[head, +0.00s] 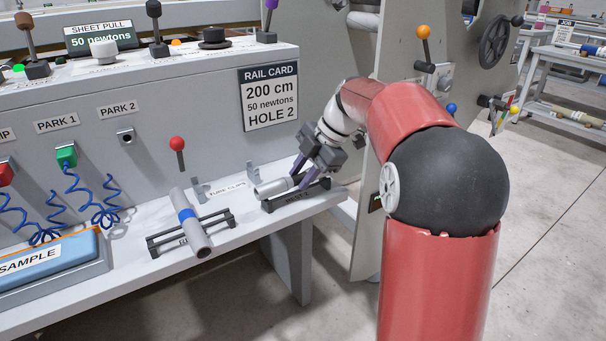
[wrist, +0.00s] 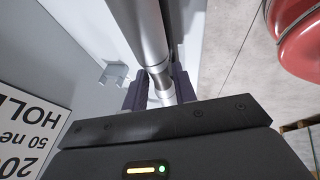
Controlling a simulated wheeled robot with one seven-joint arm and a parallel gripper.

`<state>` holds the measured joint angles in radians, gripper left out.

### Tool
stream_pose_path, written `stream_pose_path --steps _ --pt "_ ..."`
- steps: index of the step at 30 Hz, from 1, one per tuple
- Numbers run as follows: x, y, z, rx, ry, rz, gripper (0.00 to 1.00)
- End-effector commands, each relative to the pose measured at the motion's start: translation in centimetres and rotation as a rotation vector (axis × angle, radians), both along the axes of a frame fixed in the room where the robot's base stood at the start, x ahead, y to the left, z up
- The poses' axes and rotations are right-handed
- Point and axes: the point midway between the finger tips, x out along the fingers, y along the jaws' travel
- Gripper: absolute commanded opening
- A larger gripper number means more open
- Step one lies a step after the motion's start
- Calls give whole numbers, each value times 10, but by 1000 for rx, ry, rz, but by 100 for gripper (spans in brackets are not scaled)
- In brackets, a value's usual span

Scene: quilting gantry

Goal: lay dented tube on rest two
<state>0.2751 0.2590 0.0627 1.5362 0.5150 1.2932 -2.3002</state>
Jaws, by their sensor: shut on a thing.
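My gripper (head: 308,184) is shut on a plain grey tube (head: 270,189) at the right end of the shelf. The tube lies level at or just above the right-hand black rest (head: 323,186), whose label is partly hidden by my fingers. I cannot tell whether it touches the rest. In the wrist view the tube (wrist: 148,35) runs between my fingers (wrist: 160,92), with a shiny narrower band near the grip; a dent is not clear. A second grey tube with a blue band (head: 189,218) lies across the left-hand rest (head: 160,245).
Grey tube clips (head: 254,172) stand behind the rests, against the panel. A red-knobbed lever (head: 177,145) is above the left rest. A blue sample pad (head: 60,262) and coiled blue cables (head: 105,213) are at left. The shelf (head: 130,272) ends just right of the right rest.

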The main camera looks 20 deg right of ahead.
Motion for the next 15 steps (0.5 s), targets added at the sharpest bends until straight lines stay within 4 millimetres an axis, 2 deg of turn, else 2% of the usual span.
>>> stream_pose_path --steps 1,3,14,15 --pt "-1 0 -10 -1 16 1 0" --pt "-1 0 -13 -1 18 1 0" --pt "-2 -1 -17 -3 23 2 0" --pt "-2 -1 -17 -3 22 3 30"
